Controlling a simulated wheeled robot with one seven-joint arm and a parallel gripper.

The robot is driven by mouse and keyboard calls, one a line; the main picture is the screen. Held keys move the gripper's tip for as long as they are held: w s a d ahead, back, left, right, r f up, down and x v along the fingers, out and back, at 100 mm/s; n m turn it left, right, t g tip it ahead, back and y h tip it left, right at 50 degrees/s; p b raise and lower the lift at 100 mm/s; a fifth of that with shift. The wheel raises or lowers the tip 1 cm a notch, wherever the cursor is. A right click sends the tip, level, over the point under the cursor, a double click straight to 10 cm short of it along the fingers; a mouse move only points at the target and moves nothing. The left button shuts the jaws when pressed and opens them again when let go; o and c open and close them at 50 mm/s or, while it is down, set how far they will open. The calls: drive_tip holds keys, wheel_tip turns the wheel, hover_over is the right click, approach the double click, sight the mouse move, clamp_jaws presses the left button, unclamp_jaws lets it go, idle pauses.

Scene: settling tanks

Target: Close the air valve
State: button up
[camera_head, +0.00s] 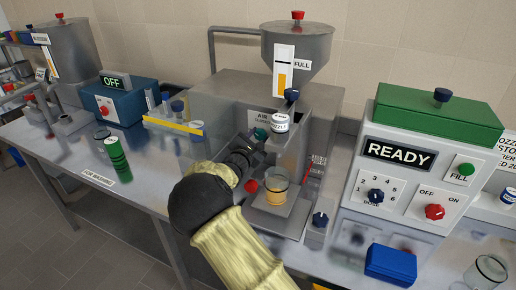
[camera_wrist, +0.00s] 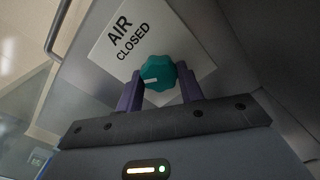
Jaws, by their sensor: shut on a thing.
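The air valve is a teal lobed knob (camera_wrist: 158,70) on the front of the grey tank machine, below a white label (camera_wrist: 128,38) reading "AIR CLOSED". A short white mark shows on the knob's face, towards its lower left. In the head view the knob (camera_head: 262,133) is partly hidden by my gripper (camera_head: 259,143). My gripper (camera_wrist: 160,84) is shut on the knob, with one purple finger on each side of it in the wrist view.
A glass beaker (camera_head: 274,187) with orange liquid stands below the white-capped nozzle (camera_head: 280,122), close to the right of my wrist. A red knob (camera_head: 251,185) is beside it. The control box (camera_head: 390,160) reading "READY" stands to the right.

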drive_tip(key=m+b, duration=0.2)
drive_tip(key=b, duration=0.3)
drive_tip(key=m+b, duration=0.2)
drive_tip(key=b, duration=0.3)
drive_tip(key=m+b, duration=0.3)
drive_tip(key=b, duration=0.2)
drive_tip(key=shift+f, duration=0.4)
drive_tip(key=m+b, duration=0.2)
drive_tip(key=b, duration=0.3)
drive_tip(key=m+b, duration=0.1)
drive_tip(key=b, duration=0.1)
drive_tip(key=m+b, duration=0.1)
drive_tip(key=b, duration=0.1)
drive_tip(key=shift+r, duration=0.25)
drive_tip(key=shift+r+m, duration=0.1)
drive_tip(key=shift+m, duration=0.3)
drive_tip(key=o, duration=1)
drive_tip(key=shift+r, duration=0.1)
drive_tip(key=shift+r, duration=0.15)
